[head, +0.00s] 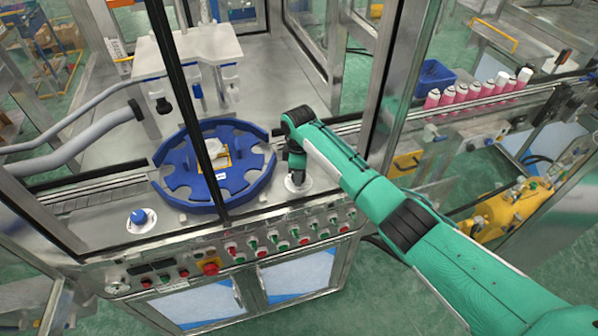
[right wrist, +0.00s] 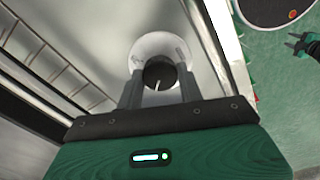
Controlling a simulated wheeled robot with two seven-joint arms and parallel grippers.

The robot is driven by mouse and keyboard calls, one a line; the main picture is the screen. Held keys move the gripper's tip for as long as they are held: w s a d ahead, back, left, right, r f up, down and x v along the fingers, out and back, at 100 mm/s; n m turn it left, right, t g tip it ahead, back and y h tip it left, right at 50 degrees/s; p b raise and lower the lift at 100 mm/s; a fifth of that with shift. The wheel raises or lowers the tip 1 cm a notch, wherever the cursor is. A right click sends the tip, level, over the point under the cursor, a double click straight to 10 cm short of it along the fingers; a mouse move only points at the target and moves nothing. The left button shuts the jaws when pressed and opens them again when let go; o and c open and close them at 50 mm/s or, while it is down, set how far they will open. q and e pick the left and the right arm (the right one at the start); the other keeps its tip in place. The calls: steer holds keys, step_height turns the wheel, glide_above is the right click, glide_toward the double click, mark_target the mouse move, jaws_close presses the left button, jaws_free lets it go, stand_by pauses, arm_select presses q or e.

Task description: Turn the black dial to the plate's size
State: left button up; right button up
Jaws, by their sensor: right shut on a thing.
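The black dial (right wrist: 158,72) sits on a round white plate (right wrist: 163,45) on the machine's metal deck. A pale pointer line shows on its top. My right gripper (right wrist: 159,82) points down over it, with one finger on each side, shut on the dial. In the head view the right gripper (head: 296,172) stands at the white plate (head: 299,183), and its wrist and fingers mostly hide the dial. My left gripper (right wrist: 292,42) shows small at the right of the right wrist view, with its fingers apart and empty; it is not in the head view.
A blue star-wheel (head: 178,182) stands left of the right gripper. A blue knob (head: 139,217) on a white plate is further left. Switches and a red button (head: 211,268) line the front panel. Metal frame posts surround the deck. Pink cans (head: 462,92) stand on the conveyor at right.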

stand_by(0.3)
steer(key=o, duration=1)
steer(key=shift+r, duration=0.1)
step_height(320, 180, up, 14)
steer(key=b, duration=0.4)
steer(key=shift+f, duration=0.2)
